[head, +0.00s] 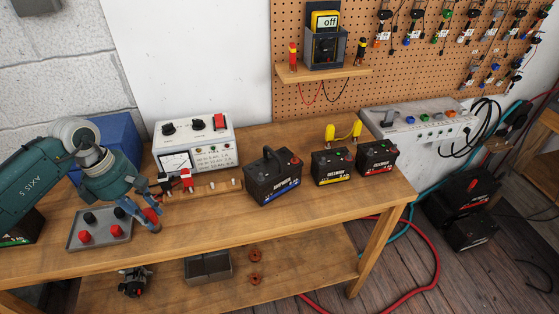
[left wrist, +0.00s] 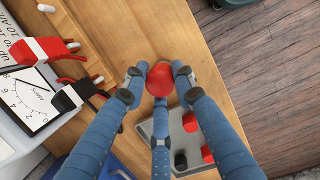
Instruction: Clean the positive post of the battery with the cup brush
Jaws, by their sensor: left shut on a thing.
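My left gripper (head: 148,213) is shut on a red round-ended piece (head: 152,215) above the bench, beside the grey tray. In the left wrist view the fingers (left wrist: 160,85) close around the red piece (left wrist: 160,78). Its underside is hidden, so I cannot see bristles or tell whether it is the cup brush. I cannot tell which is the task's battery. My right gripper is not in view.
The grey tray (head: 73,243) holds red and black knobbed pieces. A meter box (head: 210,137) with red and black clamps (head: 186,179) stands behind. A blue box (head: 113,133) is at the left. The bench front (head: 300,222) is clear.

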